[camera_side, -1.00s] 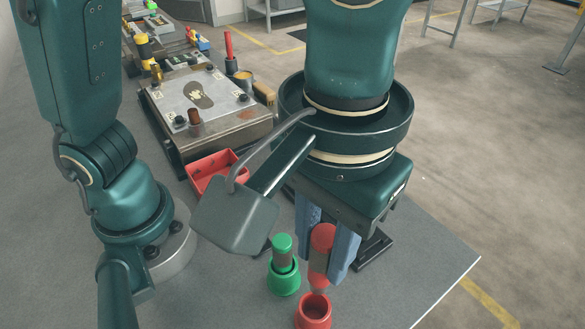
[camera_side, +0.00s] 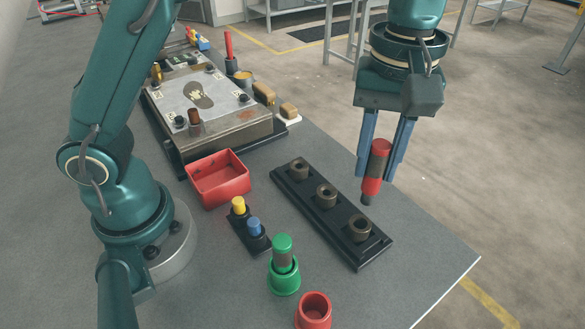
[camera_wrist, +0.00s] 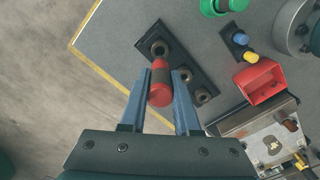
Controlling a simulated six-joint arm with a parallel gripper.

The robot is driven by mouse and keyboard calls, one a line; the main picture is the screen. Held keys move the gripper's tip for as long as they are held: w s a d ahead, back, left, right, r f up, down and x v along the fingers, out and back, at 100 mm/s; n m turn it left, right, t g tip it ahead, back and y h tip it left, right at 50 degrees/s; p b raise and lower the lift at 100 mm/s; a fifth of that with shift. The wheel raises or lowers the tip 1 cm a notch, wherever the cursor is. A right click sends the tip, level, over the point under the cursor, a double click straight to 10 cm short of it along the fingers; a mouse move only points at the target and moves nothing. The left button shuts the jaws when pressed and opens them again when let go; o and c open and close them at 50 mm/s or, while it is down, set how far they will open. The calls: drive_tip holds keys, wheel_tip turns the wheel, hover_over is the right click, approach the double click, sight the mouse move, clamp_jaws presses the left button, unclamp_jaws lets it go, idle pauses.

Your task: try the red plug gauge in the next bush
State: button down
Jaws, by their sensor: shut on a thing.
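My gripper (camera_side: 386,148) is shut on the red plug gauge (camera_side: 376,166), which hangs upright with its dark tip down. It also shows in the wrist view (camera_wrist: 160,84) between the blue fingers. In the side view it appears above and behind the near end of a black rack (camera_side: 318,215). The rack carries three bushes in a row: a near bush (camera_side: 359,228), a middle bush (camera_side: 326,196) and a far bush (camera_side: 299,168). In the wrist view the gauge's tip points towards the end bush (camera_wrist: 158,48). The gauge appears clear of every bush.
A red cup (camera_side: 314,312) stands empty at the front, beside a green cup (camera_side: 284,277) holding a green-handled gauge. A small black block holds yellow (camera_side: 238,204) and blue (camera_side: 254,226) pegs. A red bin (camera_side: 218,178) and a fixture plate (camera_side: 203,95) stand behind.

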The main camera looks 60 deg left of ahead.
sight(366, 202)
drive_tip(key=shift+f, duration=0.1)
drive_tip(key=shift+f, duration=2.2)
drive_tip(key=shift+f, duration=1.3)
idle(1.1)
drive_tip(key=shift+r, duration=0.1)
idle(0.9)
drive_tip(key=shift+r, duration=1.45)
drive_tip(key=shift+r, duration=1.3)
